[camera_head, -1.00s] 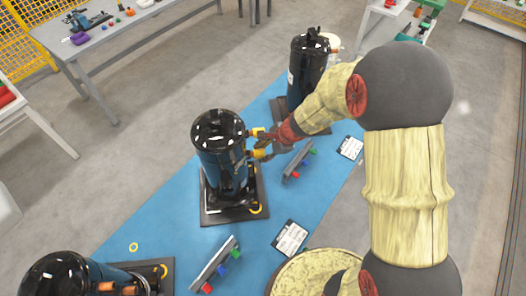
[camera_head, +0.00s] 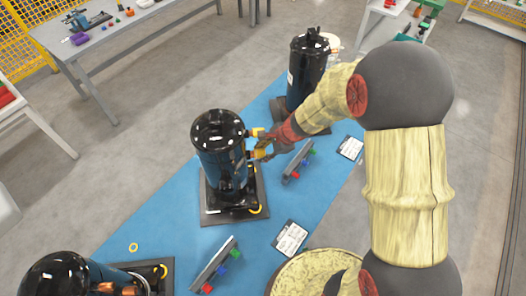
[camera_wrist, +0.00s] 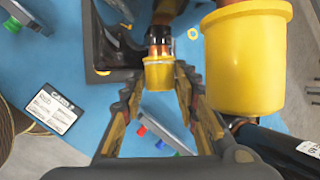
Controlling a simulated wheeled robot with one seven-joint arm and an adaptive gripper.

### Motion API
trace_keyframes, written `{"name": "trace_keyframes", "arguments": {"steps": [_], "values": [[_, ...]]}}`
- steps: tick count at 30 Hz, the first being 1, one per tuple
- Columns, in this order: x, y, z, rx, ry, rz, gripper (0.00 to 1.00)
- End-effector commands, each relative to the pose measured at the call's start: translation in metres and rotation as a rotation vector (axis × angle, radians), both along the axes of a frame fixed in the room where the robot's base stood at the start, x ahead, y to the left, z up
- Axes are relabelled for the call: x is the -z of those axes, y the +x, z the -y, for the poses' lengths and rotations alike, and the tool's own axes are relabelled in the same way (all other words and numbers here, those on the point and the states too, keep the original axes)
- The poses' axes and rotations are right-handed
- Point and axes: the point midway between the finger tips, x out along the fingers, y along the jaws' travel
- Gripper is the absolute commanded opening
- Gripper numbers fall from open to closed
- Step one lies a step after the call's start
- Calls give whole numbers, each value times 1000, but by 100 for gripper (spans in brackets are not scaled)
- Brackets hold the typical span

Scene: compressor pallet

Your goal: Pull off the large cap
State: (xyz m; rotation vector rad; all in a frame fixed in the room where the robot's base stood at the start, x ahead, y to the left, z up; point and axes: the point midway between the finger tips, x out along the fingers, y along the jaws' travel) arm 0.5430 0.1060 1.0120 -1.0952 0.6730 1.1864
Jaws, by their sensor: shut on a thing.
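The middle black compressor (camera_head: 222,150) stands upright on a dark base. Two yellow caps sit at its right side, an upper one (camera_head: 256,132) and a lower one close to my fingers. My gripper (camera_head: 262,150) reaches in from the right. In the wrist view my gripper (camera_wrist: 158,90) has its fingers on either side of a yellow cap (camera_wrist: 158,74), which is on the end of a copper pipe (camera_wrist: 159,42). Another yellow cap (camera_wrist: 247,60) looks bigger at the right, outside the fingers, and nearer the camera. I cannot tell their true sizes apart.
Other black compressors stand at the back (camera_head: 306,68) and front left (camera_head: 62,275) of the blue mat (camera_head: 160,215). Small racks with coloured pieces (camera_head: 299,160) (camera_head: 214,265) and white label cards (camera_head: 291,238) lie nearby. A grey table (camera_head: 120,30) is at upper left.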

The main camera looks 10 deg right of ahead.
Motion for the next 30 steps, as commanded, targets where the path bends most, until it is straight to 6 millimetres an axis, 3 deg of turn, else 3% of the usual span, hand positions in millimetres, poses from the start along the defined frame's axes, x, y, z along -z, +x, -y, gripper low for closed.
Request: {"name": "trace_keyframes", "arguments": {"steps": [30], "values": [[0, 1, 45, 2, -1, 1, 0]]}}
